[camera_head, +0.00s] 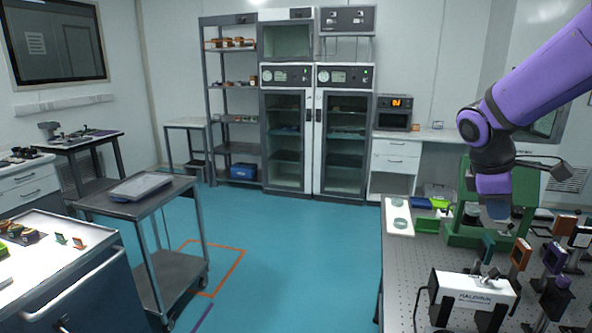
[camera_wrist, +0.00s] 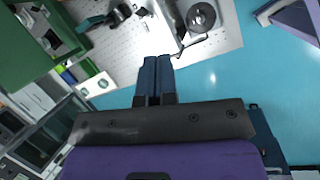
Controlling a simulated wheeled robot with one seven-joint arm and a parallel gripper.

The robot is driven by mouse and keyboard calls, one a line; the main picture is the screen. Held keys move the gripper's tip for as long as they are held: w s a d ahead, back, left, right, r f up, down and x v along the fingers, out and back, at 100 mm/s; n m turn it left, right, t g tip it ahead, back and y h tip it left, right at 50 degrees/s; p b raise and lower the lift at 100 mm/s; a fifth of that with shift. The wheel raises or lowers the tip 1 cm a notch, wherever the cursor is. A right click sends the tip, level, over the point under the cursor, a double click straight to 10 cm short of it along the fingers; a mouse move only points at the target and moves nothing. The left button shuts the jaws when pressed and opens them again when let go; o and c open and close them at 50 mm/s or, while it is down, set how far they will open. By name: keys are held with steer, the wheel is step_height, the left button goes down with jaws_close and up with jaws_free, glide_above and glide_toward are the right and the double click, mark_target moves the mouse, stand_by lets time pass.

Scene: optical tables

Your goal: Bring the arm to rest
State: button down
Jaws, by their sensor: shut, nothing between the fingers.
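My purple arm (camera_head: 540,75) reaches in from the upper right in the head view. My gripper (camera_head: 497,212) points down above the perforated optical table (camera_head: 410,270), in front of a green frame (camera_head: 465,230). In the wrist view the two dark blue fingers of my gripper (camera_wrist: 155,62) lie side by side, shut, with nothing between them. The table also shows below the fingers in the wrist view (camera_wrist: 120,50). The fingertips look apart from the table surface, but the exact gap is hard to tell.
A white labelled box (camera_head: 470,292) and several optic mounts (camera_head: 521,254) stand on the table near my gripper. A white strip with round discs (camera_head: 398,216) lies at the table's left edge. A grey cart (camera_head: 135,205) stands left. Blue floor (camera_head: 300,260) between is clear.

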steer(key=s+a+r+m+t+y, duration=0.1)
steer(key=s+a+r+m, duration=0.1)
steer(key=s, duration=0.4)
steer(key=s+a+r+m+t+y, duration=0.2)
steer(key=s+a+m, duration=0.2)
steer(key=s+m, duration=0.1)
steer(key=s+a+r+m+t+y, duration=0.1)
steer(key=s+a+r+m+t, duration=0.1)
steer(key=s, duration=0.6)
steer(key=shift+a+r+m, duration=0.25)
steer(key=shift+a+m, duration=0.25)
steer(key=shift+m, duration=0.3)
